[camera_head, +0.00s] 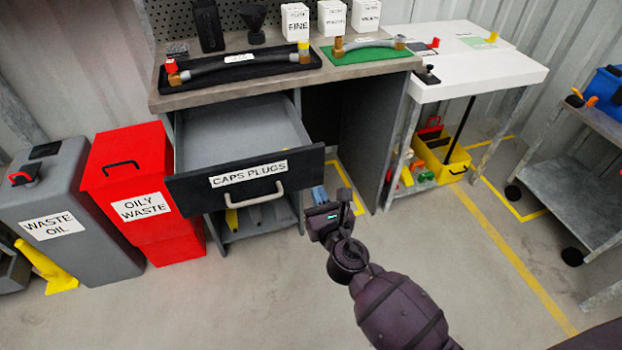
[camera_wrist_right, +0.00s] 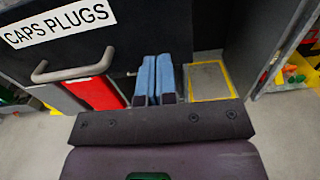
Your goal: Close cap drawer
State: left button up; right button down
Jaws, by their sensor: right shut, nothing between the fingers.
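The cap drawer (camera_head: 245,181), labelled "CAPS PLUGS", is pulled out of the workbench, and its grey inside looks empty. Its black front carries a light handle (camera_head: 254,195), which also shows in the right wrist view (camera_wrist_right: 72,71). My right gripper (camera_head: 319,193) is to the right of the handle, near the right end of the drawer front and apart from the handle. In the right wrist view its two blue fingers (camera_wrist_right: 155,78) are together with nothing between them. Whether they touch the drawer front is unclear. My left gripper is not in view.
A red oily waste bin (camera_head: 140,185) and a grey waste oil bin (camera_head: 60,215) stand left of the drawer. Hoses lie on the workbench top (camera_head: 190,98). A white table (camera_head: 480,70) stands to the right. The floor in front is clear.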

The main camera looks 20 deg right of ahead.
aim_at(308, 172)
jog(key=w, duration=0.4)
jog(key=shift+f, duration=0.1)
jog(key=shift+w, duration=0.3)
jog(key=shift+w+b, duration=0.3)
jog(key=shift+w, duration=0.2)
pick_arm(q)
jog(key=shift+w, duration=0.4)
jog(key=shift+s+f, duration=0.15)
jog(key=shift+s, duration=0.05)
